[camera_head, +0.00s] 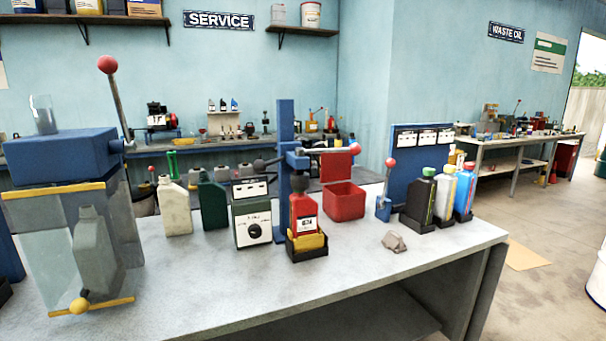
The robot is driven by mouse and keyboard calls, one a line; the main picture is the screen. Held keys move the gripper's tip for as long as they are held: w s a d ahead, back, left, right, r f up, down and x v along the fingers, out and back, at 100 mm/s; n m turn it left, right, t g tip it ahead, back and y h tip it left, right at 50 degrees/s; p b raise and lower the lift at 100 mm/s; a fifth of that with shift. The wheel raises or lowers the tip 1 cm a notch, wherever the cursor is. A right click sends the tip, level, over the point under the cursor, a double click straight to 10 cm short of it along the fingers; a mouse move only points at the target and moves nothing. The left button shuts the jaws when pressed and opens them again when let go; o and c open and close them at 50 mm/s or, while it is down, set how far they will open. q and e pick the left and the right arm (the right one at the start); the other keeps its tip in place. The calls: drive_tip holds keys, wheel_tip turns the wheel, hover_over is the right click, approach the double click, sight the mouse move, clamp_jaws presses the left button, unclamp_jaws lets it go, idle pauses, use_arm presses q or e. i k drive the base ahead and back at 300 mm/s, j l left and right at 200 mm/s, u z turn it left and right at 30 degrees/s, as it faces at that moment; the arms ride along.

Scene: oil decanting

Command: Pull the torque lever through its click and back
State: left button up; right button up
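Three levers with red ball knobs show, and I cannot tell by sight alone which is the torque lever. A small lever (388,185) stands nearly upright from a blue block (383,209) on the bench, right of centre. A horizontal lever (330,153) reaches right from a blue post (286,150), above a red bin (345,203). A long lever (121,102) rises, leaning left, from the blue-topped press (62,155) at the left. Nothing touches any of these levers. Neither gripper is in view.
The grey bench (400,262) has clear room along its front. A crumpled rag (394,242) lies before the small lever. Bottles (445,195) stand in trays to its right. A dial box (252,215) and red bottle (303,210) stand near the post.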

sight(355, 149)
drive_tip(key=k+l, duration=0.1)
drive_tip(key=l, duration=0.4)
drive_tip(key=k+l+u, duration=0.1)
drive_tip(key=l, duration=0.35)
drive_tip(key=k+l, duration=0.1)
drive_tip(key=l, duration=0.4)
drive_tip(key=i+l+u, duration=0.1)
drive_tip(key=i+l, duration=0.15)
drive_tip(key=i+l+u, duration=0.1)
drive_tip(key=i+l, duration=0.2)
drive_tip(key=i+l+u, duration=0.1)
drive_tip(key=i+l, duration=0.15)
drive_tip(key=l, duration=0.2)
drive_tip(key=i+l+u, duration=0.1)
drive_tip(key=l, duration=0.25)
drive_tip(key=i+l+u, duration=0.1)
drive_tip(key=i+l, duration=0.25)
drive_tip(key=i+l+u, duration=0.1)
drive_tip(key=l, duration=0.35)
drive_tip(key=i, duration=0.1)
